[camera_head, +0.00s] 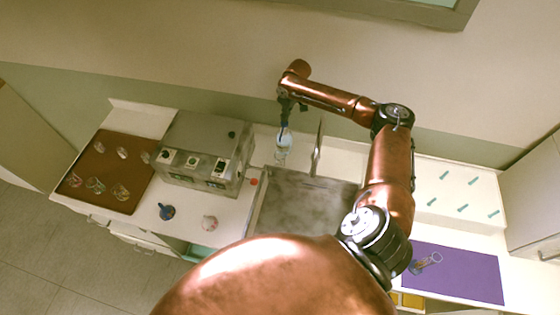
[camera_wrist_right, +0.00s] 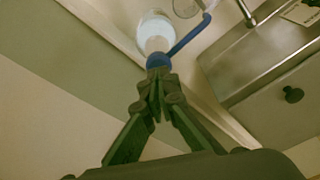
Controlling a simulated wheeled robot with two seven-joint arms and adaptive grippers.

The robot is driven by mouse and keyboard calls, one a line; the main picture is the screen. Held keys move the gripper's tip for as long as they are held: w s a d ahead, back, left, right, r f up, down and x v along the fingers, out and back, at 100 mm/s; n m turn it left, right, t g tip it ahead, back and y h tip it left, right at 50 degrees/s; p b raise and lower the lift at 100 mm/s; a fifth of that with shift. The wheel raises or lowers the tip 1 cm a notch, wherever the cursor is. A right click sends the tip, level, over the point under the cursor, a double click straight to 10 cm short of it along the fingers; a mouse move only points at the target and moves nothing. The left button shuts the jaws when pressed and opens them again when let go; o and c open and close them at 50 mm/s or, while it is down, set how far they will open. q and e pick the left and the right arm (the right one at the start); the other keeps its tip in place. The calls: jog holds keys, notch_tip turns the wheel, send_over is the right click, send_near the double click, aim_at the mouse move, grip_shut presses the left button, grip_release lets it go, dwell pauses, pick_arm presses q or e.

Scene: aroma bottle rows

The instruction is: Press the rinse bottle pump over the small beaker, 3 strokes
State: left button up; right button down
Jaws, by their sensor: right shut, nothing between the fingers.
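The rinse bottle (camera_head: 284,139) stands on the counter behind the sink, with a pale body and a blue pump top. In the right wrist view its blue pump head (camera_wrist_right: 158,61) is just in front of my fingertips, and its blue spout (camera_wrist_right: 192,37) points up and right. A clear glass rim, apparently the small beaker (camera_wrist_right: 186,7), lies under the spout's end, partly cut off by the frame edge. My right gripper (camera_head: 285,109) is shut and empty, with its fingertips (camera_wrist_right: 158,76) at the pump head; I cannot tell if they touch. My left gripper is out of view.
A sink (camera_head: 305,205) with a tall faucet (camera_head: 318,150) lies close to the bottle. A grey machine (camera_head: 200,150) stands left of it. Further left is a brown tray (camera_head: 108,165) with several glasses. A purple mat (camera_head: 465,275) lies right. A blue object (camera_head: 167,211) stands near the front edge.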

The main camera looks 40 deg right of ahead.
jog(key=shift+f, duration=1.45)
jog(key=shift+s+a, duration=0.1)
jog(key=shift+r+p, duration=1.65)
jog(key=shift+p, duration=0.5)
jog(key=shift+f, duration=0.15)
